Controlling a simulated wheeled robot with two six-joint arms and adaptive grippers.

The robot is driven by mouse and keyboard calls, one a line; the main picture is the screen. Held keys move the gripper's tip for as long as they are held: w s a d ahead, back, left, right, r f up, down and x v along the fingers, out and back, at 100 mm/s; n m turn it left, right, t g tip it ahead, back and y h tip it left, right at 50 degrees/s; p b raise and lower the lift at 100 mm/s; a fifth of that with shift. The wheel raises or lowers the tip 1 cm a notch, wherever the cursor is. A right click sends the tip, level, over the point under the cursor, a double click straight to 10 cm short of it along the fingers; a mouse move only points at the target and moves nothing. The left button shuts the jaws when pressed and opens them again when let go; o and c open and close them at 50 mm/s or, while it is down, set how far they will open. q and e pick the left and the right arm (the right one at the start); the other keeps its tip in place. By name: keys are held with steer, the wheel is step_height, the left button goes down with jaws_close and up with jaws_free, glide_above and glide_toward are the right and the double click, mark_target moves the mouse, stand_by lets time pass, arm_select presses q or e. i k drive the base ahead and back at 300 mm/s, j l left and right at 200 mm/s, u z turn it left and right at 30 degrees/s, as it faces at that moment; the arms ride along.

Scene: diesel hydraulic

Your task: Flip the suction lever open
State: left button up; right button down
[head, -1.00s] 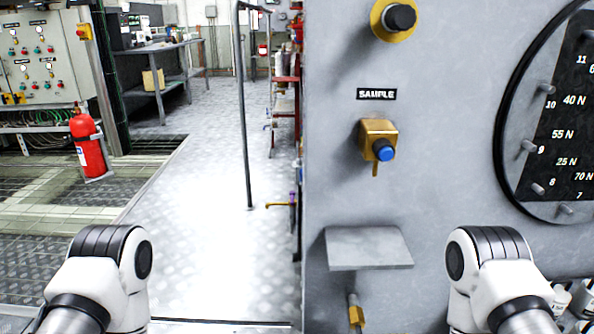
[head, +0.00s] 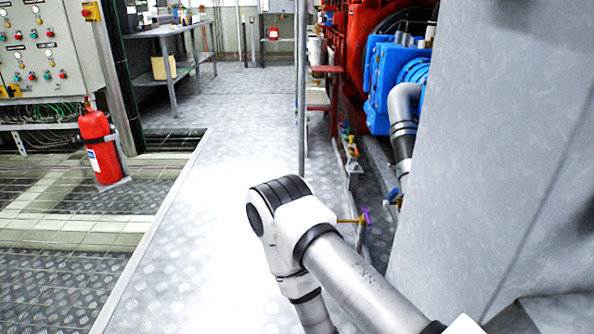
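No lever can be read as the suction lever in the head view. A small valve with a purple-tipped yellow handle (head: 355,219) stands low beside the walkway, just right of my arm's elbow. A blue-handled valve (head: 392,197) sits right of it, below a grey pipe. Several small coloured valve handles (head: 348,140) stand in a row further back. One of my white and grey arms comes in from the lower right, and its elbow covers part of the floor. Neither gripper is in view.
A large grey cabinet (head: 490,150) fills the right side. A thin vertical post (head: 301,90) stands mid-view. Blue machinery (head: 385,85) and a red engine (head: 350,50) are behind. A fire extinguisher (head: 97,145) stands left. The chequer-plate walkway (head: 190,235) is clear.

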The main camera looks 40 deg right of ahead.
mark_target(395, 192)
steer(key=i+j+z, duration=0.15)
steer(key=i+z, duration=0.3)
steer(key=i, duration=0.9)
steer(key=i+l+z, duration=0.2)
steer(key=l+z, duration=0.25)
steer(key=i+l+z, duration=0.25)
steer(key=z, duration=0.2)
